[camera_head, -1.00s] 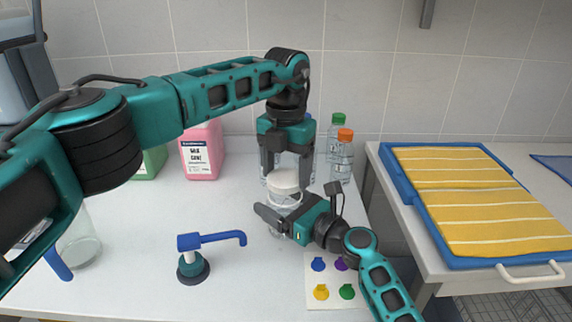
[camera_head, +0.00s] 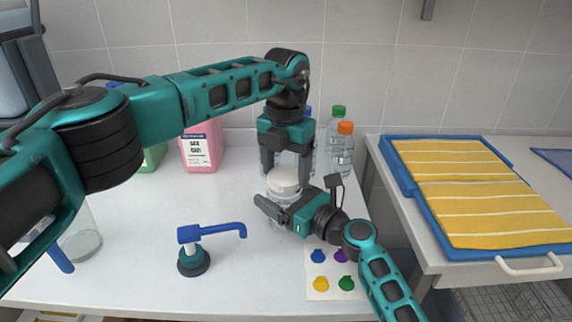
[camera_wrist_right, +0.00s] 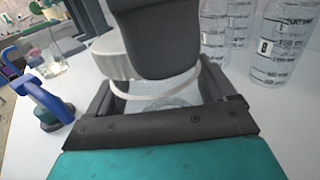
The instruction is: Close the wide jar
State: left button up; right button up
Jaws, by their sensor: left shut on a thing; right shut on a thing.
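The wide jar (camera_head: 284,207) is a clear, low vessel standing upright on the white counter, partly hidden by my right gripper. My right gripper (camera_head: 281,212) is shut on the jar's body from the front right; its two fingers flank the glass in the right wrist view (camera_wrist_right: 160,103). A white round lid (camera_head: 284,177) is at the jar's mouth and also shows in the right wrist view (camera_wrist_right: 100,62). My left gripper (camera_head: 286,170) points down from above and is shut on the lid. I cannot tell whether the lid is fully seated.
Clear bottles with orange (camera_head: 345,128) and green (camera_head: 338,111) caps stand behind the jar. A pink jug (camera_head: 203,150) is at the back left. A blue-spouted pump (camera_head: 192,258) stands front left. A card with coloured marks (camera_head: 331,284) lies in front. A blue tray with yellow towels (camera_head: 407,184) is right.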

pick_arm(q)
jog(key=shift+f, duration=0.3)
